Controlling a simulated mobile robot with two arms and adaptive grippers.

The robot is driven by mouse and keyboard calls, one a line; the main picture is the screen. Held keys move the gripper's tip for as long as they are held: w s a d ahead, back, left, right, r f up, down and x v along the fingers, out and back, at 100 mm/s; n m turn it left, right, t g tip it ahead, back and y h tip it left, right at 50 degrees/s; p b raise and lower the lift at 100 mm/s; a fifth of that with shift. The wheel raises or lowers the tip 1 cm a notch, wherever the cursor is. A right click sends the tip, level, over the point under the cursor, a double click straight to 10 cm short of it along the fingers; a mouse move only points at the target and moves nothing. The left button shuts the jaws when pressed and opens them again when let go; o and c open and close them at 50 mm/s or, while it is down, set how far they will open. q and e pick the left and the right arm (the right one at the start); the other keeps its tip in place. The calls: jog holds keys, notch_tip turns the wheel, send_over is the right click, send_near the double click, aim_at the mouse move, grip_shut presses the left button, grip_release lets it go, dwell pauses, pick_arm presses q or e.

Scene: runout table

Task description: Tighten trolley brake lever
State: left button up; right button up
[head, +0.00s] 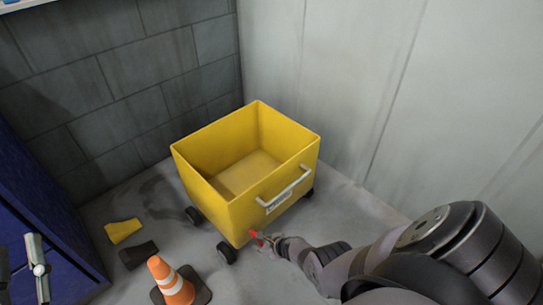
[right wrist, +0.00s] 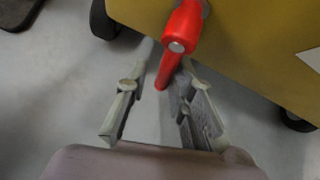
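The yellow trolley (head: 213,196) stands on the floor against the wall, an open box on black wheels with a white handle on its front. Its red brake lever (head: 257,238) is low on the front; in the right wrist view the lever (right wrist: 178,45) hangs down from its pivot, tilted a little. My right gripper (right wrist: 166,72) is open, its fingers on either side of the lever's lower end; I cannot tell if they touch it. In the head view it (head: 267,242) is small beside the lever.
An orange and white traffic cone (head: 172,282) stands on the floor in front of the trolley. A yellow piece (head: 123,231) and a dark piece (head: 139,255) lie left of it. A blue cabinet (head: 40,200) is at the left. Walls close off the back and right.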

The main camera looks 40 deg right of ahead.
aim_at(259, 244)
jog(key=shift+s+d+r, duration=0.1)
jog(key=shift+s+d, duration=0.15)
jog(key=shift+d, duration=0.05)
jog(key=shift+s+a+r, duration=0.2)
jog(key=shift+s+r, duration=0.65)
jog(key=shift+r, duration=0.15)
jog(key=s+d, duration=0.2)
jog(key=s, duration=0.9)
jog(key=shift+s, duration=0.3)
